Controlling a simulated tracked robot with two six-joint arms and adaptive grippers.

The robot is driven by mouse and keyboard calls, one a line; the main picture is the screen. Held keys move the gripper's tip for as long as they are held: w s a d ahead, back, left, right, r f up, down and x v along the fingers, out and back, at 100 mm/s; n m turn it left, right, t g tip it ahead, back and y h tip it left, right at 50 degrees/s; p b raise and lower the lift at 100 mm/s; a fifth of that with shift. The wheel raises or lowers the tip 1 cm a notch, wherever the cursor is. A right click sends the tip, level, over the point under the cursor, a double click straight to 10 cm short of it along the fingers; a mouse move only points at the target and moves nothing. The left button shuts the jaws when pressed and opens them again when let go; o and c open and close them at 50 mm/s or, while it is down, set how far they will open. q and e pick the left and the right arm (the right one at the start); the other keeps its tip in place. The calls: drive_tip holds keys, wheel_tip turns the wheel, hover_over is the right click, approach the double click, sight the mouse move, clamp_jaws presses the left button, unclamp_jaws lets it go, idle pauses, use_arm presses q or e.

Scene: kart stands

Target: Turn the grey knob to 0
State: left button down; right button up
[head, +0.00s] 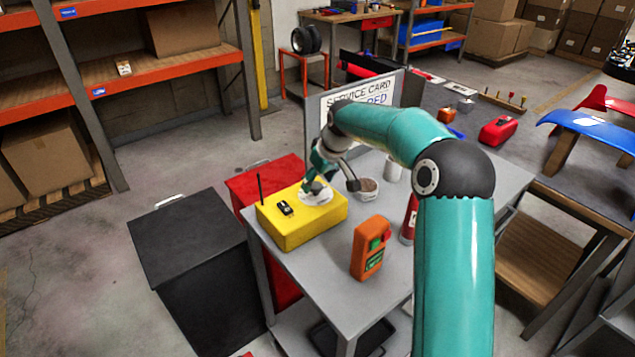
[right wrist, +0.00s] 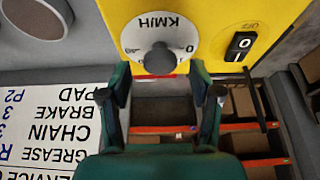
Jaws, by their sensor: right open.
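The yellow box (head: 300,231) stands on the grey table, with a white dial (head: 316,199) on its top. My right gripper (head: 322,186) is over the dial and hides the knob in the head view. In the right wrist view the right gripper (right wrist: 159,80) is open, its fingers apart on either side below the knob, holding nothing. My left gripper is not in view.
A black switch (head: 285,208) and a thin antenna (head: 260,188) are on the box. An orange device (head: 370,248), a red cylinder (head: 408,220), a bowl (head: 367,191) and a pale cup (head: 392,168) stand nearby. A service card board (head: 315,125) rises behind.

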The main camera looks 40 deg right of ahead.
drive_tip(key=v, duration=1)
drive_tip(key=shift+s+r, duration=0.2)
drive_tip(key=shift+r, duration=0.05)
